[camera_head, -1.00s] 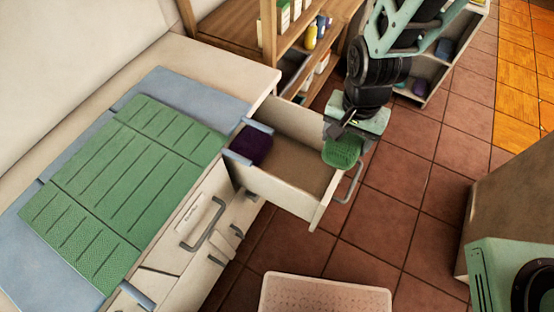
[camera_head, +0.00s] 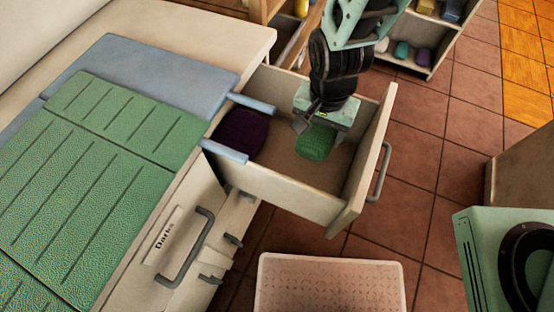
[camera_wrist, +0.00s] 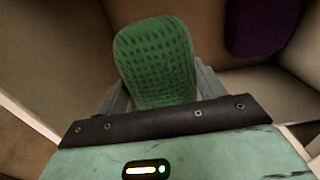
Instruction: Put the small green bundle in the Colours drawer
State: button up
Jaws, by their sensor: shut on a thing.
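The small green bundle (camera_head: 316,142) is held in my gripper (camera_head: 312,125), inside the outline of the open drawer (camera_head: 360,187). In the wrist view the green bundle (camera_wrist: 155,62) sits between the two fingers of my gripper (camera_wrist: 155,92), which are shut on it. A dark purple bundle (camera_head: 240,134) lies in the drawer near its back; it also shows at the top right of the wrist view (camera_wrist: 262,25). I cannot tell whether the green bundle touches the drawer floor. No label of the open drawer is readable.
A closed drawer front labelled "Darks" (camera_head: 165,236) is at the lower left. Green ribbed mats (camera_head: 120,120) cover the counter. A perforated pale stool or crate (camera_head: 330,285) stands in front, a mint-green appliance (camera_head: 505,260) at right, and shelves (camera_head: 425,45) behind.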

notch_tip(320, 180, down, 15)
jog(key=b, duration=0.5)
jog(key=shift+w+a, duration=0.1)
jog(key=o, duration=1)
jog(key=shift+f, duration=0.1)
